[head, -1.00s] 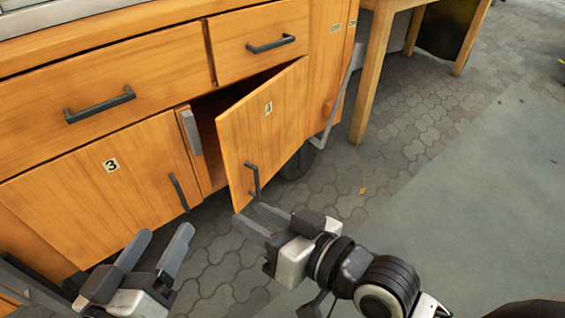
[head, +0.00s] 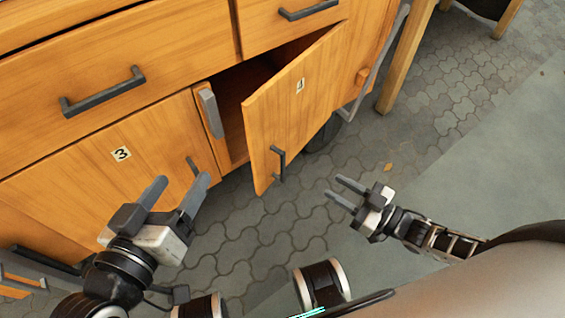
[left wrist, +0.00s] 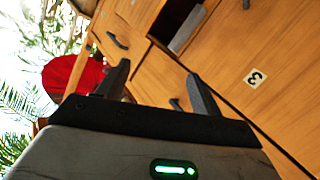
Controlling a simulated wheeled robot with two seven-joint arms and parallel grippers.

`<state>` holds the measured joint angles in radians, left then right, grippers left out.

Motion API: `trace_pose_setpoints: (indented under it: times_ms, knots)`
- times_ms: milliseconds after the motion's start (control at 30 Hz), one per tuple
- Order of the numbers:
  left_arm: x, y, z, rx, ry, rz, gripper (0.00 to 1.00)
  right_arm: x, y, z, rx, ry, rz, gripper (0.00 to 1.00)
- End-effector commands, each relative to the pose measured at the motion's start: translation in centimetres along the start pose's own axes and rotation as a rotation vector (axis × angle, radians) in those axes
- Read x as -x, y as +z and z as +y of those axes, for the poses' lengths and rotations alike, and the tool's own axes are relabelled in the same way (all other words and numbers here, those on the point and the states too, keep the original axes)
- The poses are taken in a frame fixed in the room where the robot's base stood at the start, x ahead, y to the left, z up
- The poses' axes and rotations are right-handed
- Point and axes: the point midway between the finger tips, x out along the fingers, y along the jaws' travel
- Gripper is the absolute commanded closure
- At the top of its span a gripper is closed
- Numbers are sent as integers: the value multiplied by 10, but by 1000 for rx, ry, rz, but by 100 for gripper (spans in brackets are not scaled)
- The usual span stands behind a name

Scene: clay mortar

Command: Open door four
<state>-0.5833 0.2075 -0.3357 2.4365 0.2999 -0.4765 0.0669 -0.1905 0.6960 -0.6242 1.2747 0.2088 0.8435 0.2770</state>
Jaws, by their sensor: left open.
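Door four (head: 285,115), an orange wooden door with a small number label (head: 300,86), stands ajar, its free left edge swung out from the cabinet. A dark gap shows behind it. Its dark bar handle (head: 279,163) is near the free edge. My left gripper (head: 182,182) is open and empty in front of door three (head: 75,178), left of door four, with its fingers pointing toward the cabinet. In the left wrist view nothing is between its fingers (left wrist: 157,73). My right gripper (head: 333,187) is open and empty, to the right of door four's handle and apart from it.
Door three is shut, its handle (head: 192,167) partly behind my left fingers. Drawers with handles (head: 103,91) lie above. A grey upright piece (head: 210,113) is at the opening's left side. A wooden table leg (head: 405,60) stands at right. The paved floor (head: 270,240) is clear.

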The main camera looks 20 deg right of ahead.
Motion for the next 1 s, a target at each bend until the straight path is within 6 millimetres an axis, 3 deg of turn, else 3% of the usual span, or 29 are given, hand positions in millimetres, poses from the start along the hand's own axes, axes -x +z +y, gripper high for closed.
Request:
trace_pose_setpoints:
  times_ms: [33, 267, 800, 1000]
  knots:
    - [-2, 7, -2, 4, 10, 8, 34, 0, 12, 0, 0, 1, 0, 65]
    - [-3, 5, 2, 20, 29, 25, 34, -14, 14, 0, 0, 2, 4, 65]
    - [-5, -2, 8, 112, 99, 110, 34, -125, 15, 0, 0, 1, 5, 65]
    - [-8, -18, 9, 43, 117, 193, 34, -151, 14, 0, 1, 2, 2, 65]
